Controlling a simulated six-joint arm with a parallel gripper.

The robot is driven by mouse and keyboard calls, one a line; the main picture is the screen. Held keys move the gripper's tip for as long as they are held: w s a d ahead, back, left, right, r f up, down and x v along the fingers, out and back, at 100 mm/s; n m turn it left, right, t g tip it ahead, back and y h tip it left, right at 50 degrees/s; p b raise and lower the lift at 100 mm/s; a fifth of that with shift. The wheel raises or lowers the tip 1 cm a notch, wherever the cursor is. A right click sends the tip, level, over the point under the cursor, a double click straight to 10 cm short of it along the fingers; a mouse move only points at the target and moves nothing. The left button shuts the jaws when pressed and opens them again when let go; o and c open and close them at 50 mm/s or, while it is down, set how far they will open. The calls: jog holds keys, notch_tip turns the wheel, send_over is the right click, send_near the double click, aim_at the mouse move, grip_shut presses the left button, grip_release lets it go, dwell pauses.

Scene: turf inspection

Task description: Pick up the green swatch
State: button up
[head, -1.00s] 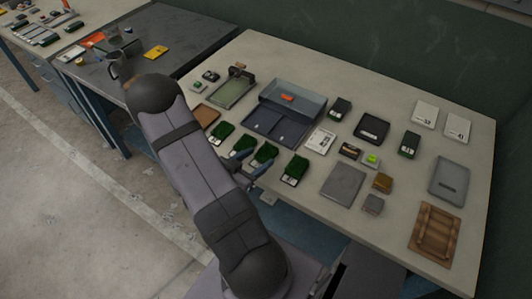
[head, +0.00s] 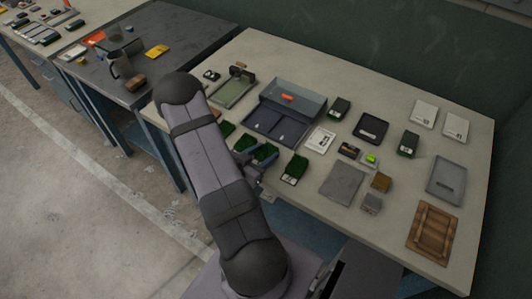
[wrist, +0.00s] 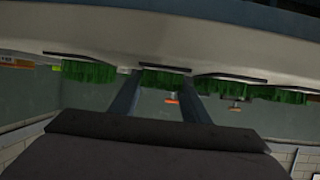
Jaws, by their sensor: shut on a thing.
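Several green turf swatches with pale labels stand in a row along the front of the bench. My gripper (head: 254,160) is low at this row, its fingers on either side of one green swatch (head: 265,151). In the wrist view my gripper (wrist: 160,98) has that green swatch (wrist: 163,79) between its fingers, shut on it. Another swatch (head: 294,168) stands to the right, and one (head: 227,128) to the left is partly hidden by my arm. I cannot tell whether the held swatch is clear of the bench top.
A blue-grey divided tray (head: 285,125) stands behind the row. A grey plate (head: 342,185), small blocks and a wooden rack (head: 433,232) lie to the right. More dark green swatches (head: 338,109) stand farther back. A dark side table (head: 170,50) is at the left.

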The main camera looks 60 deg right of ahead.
aim_at(265, 153)
jog(key=shift+r, duration=0.15)
jog(key=shift+r+b, duration=0.3)
jog(key=shift+r, duration=4.55)
jog(key=shift+m+g, duration=0.5)
jog(key=shift+g, duration=0.1)
jog(key=s+f+b, duration=0.1)
jog(key=d+f+b, duration=0.1)
jog(key=b, duration=0.1)
jog(key=s+d+f+b, duration=0.1)
jog(key=f+b, duration=0.1)
jog(key=shift+s+d, duration=0.15)
jog(key=shift+s, duration=0.15)
jog(key=shift+m+g, duration=0.4)
jog(key=shift+m, duration=0.1)
jog(key=d+b, duration=0.1)
jog(key=d, duration=0.1)
jog(key=w+d+b, duration=0.1)
jog(key=d, duration=0.1)
jog(key=shift+b, duration=0.4)
jog(key=w+d+r+n+t+b, duration=0.1)
jog(key=w+d+r+n+t, duration=0.1)
jog(key=w+d+r, duration=0.3)
jog(key=shift+w+d+n+t, duration=0.45)
jog(key=shift+w+d, duration=1)
jog(key=shift+w, duration=1.75)
